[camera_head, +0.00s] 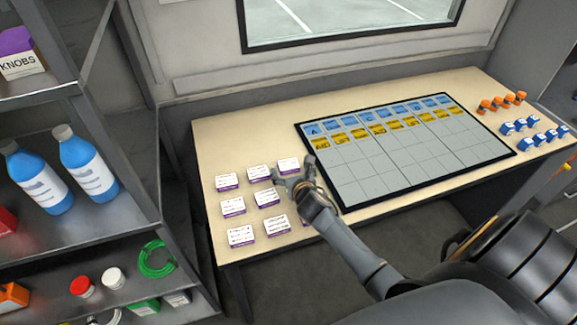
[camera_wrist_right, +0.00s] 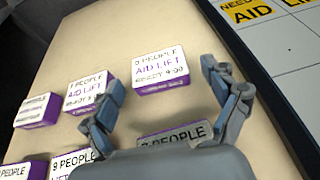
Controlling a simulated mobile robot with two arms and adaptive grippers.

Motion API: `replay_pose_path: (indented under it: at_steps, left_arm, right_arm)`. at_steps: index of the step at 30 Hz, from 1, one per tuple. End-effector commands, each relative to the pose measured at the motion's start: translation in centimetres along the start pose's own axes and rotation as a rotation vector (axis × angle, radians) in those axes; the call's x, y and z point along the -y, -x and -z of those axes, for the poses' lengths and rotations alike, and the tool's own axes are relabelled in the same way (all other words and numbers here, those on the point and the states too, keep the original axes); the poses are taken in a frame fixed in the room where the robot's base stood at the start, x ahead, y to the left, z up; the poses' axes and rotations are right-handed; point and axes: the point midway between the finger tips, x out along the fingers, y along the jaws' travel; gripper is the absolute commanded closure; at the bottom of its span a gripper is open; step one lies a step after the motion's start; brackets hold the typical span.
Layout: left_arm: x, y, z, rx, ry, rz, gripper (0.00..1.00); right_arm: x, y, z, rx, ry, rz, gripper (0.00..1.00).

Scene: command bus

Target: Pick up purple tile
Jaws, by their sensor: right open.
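Several purple tiles with white printed tops and purple sides lie in rows on the left part of the table. The back right purple tile (camera_head: 288,165) is just beyond my right gripper (camera_head: 294,173). In the right wrist view, my right gripper (camera_wrist_right: 163,92) is open and empty over the tiles. One purple tile (camera_wrist_right: 160,66) lies ahead, between the lines of the fingers. Another purple tile (camera_wrist_right: 176,134) lies nearer the palm and is partly hidden by it. The left finger overlaps a third purple tile (camera_wrist_right: 88,90) in this view. My left gripper is not in view.
A black-edged board (camera_head: 385,180) with blue and yellow labels lies right of the gripper. Blue blocks (camera_head: 520,126) and orange pieces (camera_head: 500,104) stand at the table's right end. A shelf with blue bottles (camera_head: 88,165) stands at the left.

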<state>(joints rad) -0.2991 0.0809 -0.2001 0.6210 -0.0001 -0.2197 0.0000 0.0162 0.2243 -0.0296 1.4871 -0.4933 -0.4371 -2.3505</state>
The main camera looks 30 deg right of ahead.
Motion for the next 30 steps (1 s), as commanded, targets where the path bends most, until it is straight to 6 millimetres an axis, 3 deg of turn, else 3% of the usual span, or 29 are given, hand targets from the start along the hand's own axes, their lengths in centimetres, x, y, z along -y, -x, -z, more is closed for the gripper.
replay_pose_path:
  at_steps: [1,9,10,20,28,30]
  left_arm:
    - [0.0,0.0,-0.2,0.003,0.000,-0.001,0.60]
    - [-0.1,0.0,-0.4,0.006,0.000,-0.001,0.60]
    - [-0.1,0.0,-0.4,0.006,0.000,-0.001,0.60]
    - [-0.1,0.0,-0.3,0.005,0.000,-0.001,0.60]
    - [-0.1,0.1,-0.2,0.003,0.001,-0.002,0.60]
    - [-0.1,0.4,-0.1,0.003,0.001,-0.002,0.60]
  right_arm:
    - [0.0,0.0,0.0,0.000,0.000,0.000,0.15]
    - [0.0,0.0,0.0,0.000,0.000,0.000,0.70]
    - [0.0,0.0,0.0,0.000,0.000,0.000,0.72]
    - [0.0,0.1,-0.2,0.001,0.001,0.000,0.72]
    - [0.1,1.2,-3.1,0.006,0.007,0.000,0.72]
    - [-0.3,2.6,-3.8,0.004,0.004,-0.002,0.72]
